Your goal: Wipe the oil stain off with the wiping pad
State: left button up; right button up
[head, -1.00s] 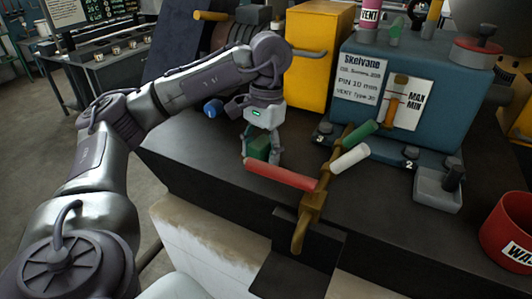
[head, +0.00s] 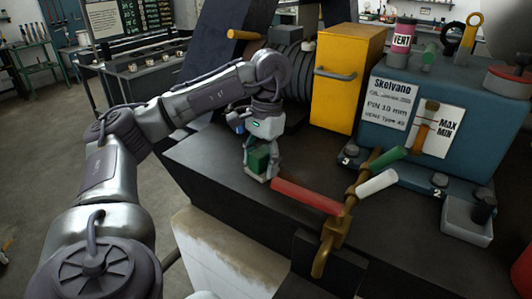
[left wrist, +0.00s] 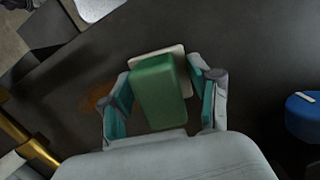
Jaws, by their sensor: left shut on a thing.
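The wiping pad is a green block on a pale base. It shows in the left wrist view (left wrist: 158,88) and in the head view (head: 258,160). My left gripper (head: 261,170) is shut on the pad, with a finger on each side, low over the dark bench top. In the left wrist view (left wrist: 160,105) a brown patch (left wrist: 96,98), which looks like the oil stain, lies on the bench left of the pad, partly hidden by the left finger. I cannot tell whether the pad touches the bench. My right gripper is not in view.
Pipe handles, red (head: 306,196), white (head: 377,184) and green (head: 386,160), stand right of my gripper. A yellow cabinet (head: 347,80) and a blue tank (head: 430,110) stand behind. A blue round object (left wrist: 304,117) lies right of the gripper. Bench to the left is clear.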

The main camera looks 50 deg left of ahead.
pick_arm(q)
jog(key=shift+w+d+r+p, duration=0.1)
jog(key=shift+w+d+p, duration=0.15)
jog(key=shift+d, duration=0.45)
jog(key=shift+w+d+r+p, duration=0.15)
jog(key=shift+d+p, duration=0.1)
jog(key=shift+d, duration=0.4)
jog(key=shift+w+d+f, duration=0.1)
jog(key=shift+w+d, duration=0.05)
jog(key=shift+d, duration=0.55)
jog(key=shift+w+d+f, duration=0.1)
jog(key=shift+w+d, duration=0.1)
jog(key=shift+d, duration=0.45)
jog(key=shift+w+d+f, duration=0.1)
jog(key=shift+w+d, duration=0.05)
jog(key=shift+d, duration=0.55)
jog(key=shift+w+d+p, duration=0.25)
jog(key=shift+d+p, duration=0.1)
jog(key=shift+d, duration=0.9)
jog(key=shift+w+d+p, duration=0.25)
jog(key=shift+d+p, duration=0.1)
jog(key=shift+d, duration=0.85)
jog(key=shift+w+d+r, duration=0.1)
jog(key=shift+w+d, duration=0.1)
jog(key=shift+d, duration=0.25)
jog(key=shift+w+d, duration=0.15)
jog(key=shift+d, duration=0.3)
jog(key=shift+s+a, duration=0.1)
